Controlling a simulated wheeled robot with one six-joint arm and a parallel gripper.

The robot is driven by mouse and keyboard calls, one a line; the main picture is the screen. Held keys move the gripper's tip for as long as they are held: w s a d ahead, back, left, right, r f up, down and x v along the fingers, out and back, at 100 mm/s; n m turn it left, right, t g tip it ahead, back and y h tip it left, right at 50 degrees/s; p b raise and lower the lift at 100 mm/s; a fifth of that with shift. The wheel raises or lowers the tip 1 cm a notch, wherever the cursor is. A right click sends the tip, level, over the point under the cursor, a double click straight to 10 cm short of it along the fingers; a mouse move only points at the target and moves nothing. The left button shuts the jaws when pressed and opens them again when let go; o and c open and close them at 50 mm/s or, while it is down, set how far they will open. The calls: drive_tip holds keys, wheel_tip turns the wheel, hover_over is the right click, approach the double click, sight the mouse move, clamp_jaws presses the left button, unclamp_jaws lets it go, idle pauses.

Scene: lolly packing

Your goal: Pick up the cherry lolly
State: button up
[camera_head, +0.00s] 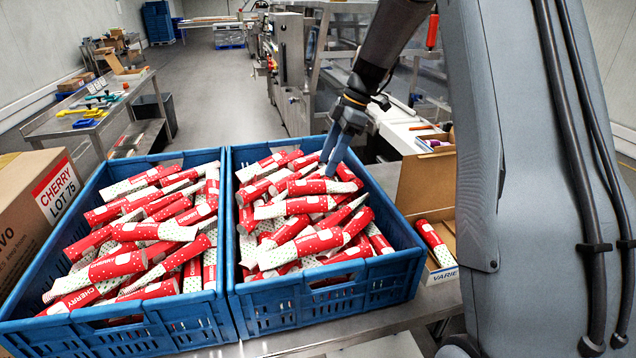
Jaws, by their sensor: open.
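Red and white wrapped cherry lollies fill two blue crates. One heap of cherry lollies (150,232) lies in the left crate (120,335), and another heap of cherry lollies (300,207) lies in the right crate (330,297). My gripper (333,170) comes down from above over the back right part of the right crate. Its blue-grey fingers point down at the lollies there. The jaws are open; I see no lolly between them. I cannot tell whether the fingertips touch the heap.
A small open cardboard box (430,185) marked VARIE stands right of the right crate, with a red lolly (436,243) inside. A large carton (25,215) labelled CHERRY LOT 75 stands at the left. A tool bench (95,115) and machinery (290,60) are behind.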

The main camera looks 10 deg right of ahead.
sight(317, 180)
drive_tip(key=shift+a+f+p, duration=0.4)
drive_tip(key=shift+a+f, duration=0.2)
drive_tip(key=p+x, duration=0.2)
drive_tip(key=x, duration=0.1)
drive_tip(key=shift+s+a+f+p, duration=0.15)
drive_tip(key=shift+f+p, duration=0.15)
drive_tip(key=shift+a+f, duration=0.1)
drive_tip(key=shift+f, duration=0.3)
drive_tip(key=c, duration=1.2)
